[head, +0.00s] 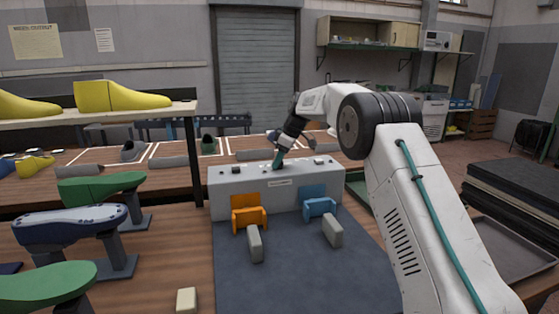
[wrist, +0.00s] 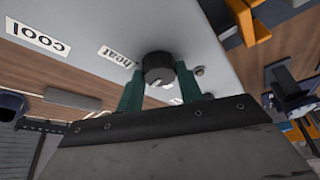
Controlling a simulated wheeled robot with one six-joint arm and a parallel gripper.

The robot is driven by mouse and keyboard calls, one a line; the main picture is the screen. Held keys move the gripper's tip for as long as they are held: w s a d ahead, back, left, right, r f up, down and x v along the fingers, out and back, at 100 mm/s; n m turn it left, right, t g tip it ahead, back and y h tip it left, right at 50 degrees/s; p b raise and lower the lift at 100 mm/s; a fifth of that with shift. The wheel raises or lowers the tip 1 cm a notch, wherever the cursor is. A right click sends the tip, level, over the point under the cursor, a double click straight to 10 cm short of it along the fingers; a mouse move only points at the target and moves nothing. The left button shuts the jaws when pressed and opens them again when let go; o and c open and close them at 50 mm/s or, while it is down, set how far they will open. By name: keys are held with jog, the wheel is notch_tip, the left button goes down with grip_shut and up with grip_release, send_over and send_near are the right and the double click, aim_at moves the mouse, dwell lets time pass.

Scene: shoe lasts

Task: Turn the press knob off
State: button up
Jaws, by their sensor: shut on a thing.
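The grey press unit (head: 300,180) stands on the bench, with small knobs and labels along its sloped top panel. My gripper (head: 277,163) reaches down to this panel from behind. In the wrist view, a round black knob (wrist: 158,66) sits between the two green fingers of my gripper (wrist: 160,84), which are shut on its sides. A pale mark shows on the knob's lower side. A "heat" label (wrist: 118,57) lies beside the knob and a "cool" label (wrist: 40,38) farther left. Which setting the knob stands at cannot be told.
An orange clamp (head: 249,212) and a blue clamp (head: 319,205) are at the press front, above a dark mat (head: 290,280). Green and blue shoe lasts (head: 75,222) stand at the left. A shelf (head: 100,117) with yellow lasts (head: 118,96) is above them.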

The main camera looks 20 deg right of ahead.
jog(key=n+g, duration=0.1)
jog(key=n, duration=0.2)
jog(key=n+g, duration=0.1)
jog(key=n, duration=0.1)
jog(key=shift+w+d+n, duration=0.1)
jog(key=shift+w+n, duration=0.05)
jog(key=shift+n, duration=0.25)
jog(key=shift+r, duration=0.1)
dwell(0.3)
jog(key=o, duration=1)
jog(key=shift+d+r, duration=0.2)
jog(key=shift+r, duration=0.1)
jog(key=d, duration=1)
jog(key=shift+w+d+r, duration=0.15)
jog(key=shift+w+d, duration=0.05)
jog(key=shift+d, duration=0.2)
jog(key=shift+s+d, duration=0.1)
jog(key=shift+d, duration=0.55)
